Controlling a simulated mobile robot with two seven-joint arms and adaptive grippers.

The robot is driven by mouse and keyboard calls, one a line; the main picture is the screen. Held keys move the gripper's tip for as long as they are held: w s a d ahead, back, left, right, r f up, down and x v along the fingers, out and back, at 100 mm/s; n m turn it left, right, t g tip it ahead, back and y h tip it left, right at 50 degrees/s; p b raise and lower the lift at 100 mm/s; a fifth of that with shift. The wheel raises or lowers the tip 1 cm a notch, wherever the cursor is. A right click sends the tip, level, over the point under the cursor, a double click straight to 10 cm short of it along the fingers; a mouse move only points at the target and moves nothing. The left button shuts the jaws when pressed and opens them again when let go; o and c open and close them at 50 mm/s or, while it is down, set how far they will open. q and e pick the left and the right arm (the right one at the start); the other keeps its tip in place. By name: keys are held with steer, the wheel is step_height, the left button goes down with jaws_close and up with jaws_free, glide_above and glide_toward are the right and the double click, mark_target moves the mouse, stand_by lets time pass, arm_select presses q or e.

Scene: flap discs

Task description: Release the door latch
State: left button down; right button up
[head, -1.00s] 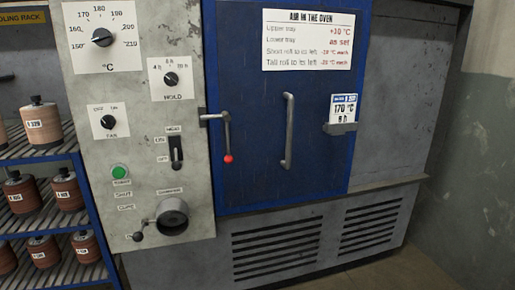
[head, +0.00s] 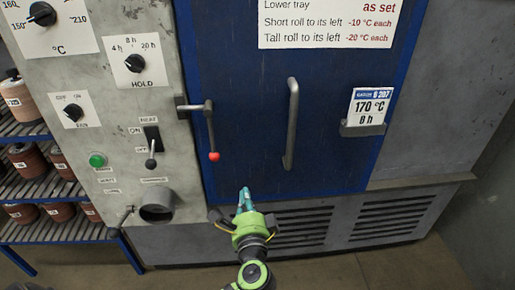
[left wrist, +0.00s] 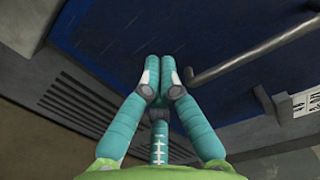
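The door latch (head: 208,125) is a grey lever with a red ball (head: 214,156) at its lower end, at the left edge of the blue oven door (head: 250,120). The lever hangs down. My left gripper (head: 244,192) is in front of the door's lower part, below and right of the red ball, apart from it. In the left wrist view its teal fingers (left wrist: 161,62) are together at the tips with nothing visible between them. The grey door handle (head: 291,125) stands right of the latch and also shows in the left wrist view (left wrist: 255,50). My right gripper is not in view.
The control panel (head: 105,150) with knobs, a switch and a round port (head: 158,205) is left of the door. A rack (head: 60,233) of rolls stands further left. A card holder (head: 362,129) juts from the door's right side. Vents (head: 385,222) lie below.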

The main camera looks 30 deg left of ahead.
arm_select(q)
steer(key=shift+r, duration=0.85)
steer(key=w+a+p, duration=0.3)
steer(key=w+a, duration=0.4)
steer(key=a, duration=0.2)
steer(key=shift+r+p, duration=0.35)
steer(key=shift+p, duration=0.05)
steer(key=shift+a, duration=0.1)
steer(key=shift+a, duration=0.1)
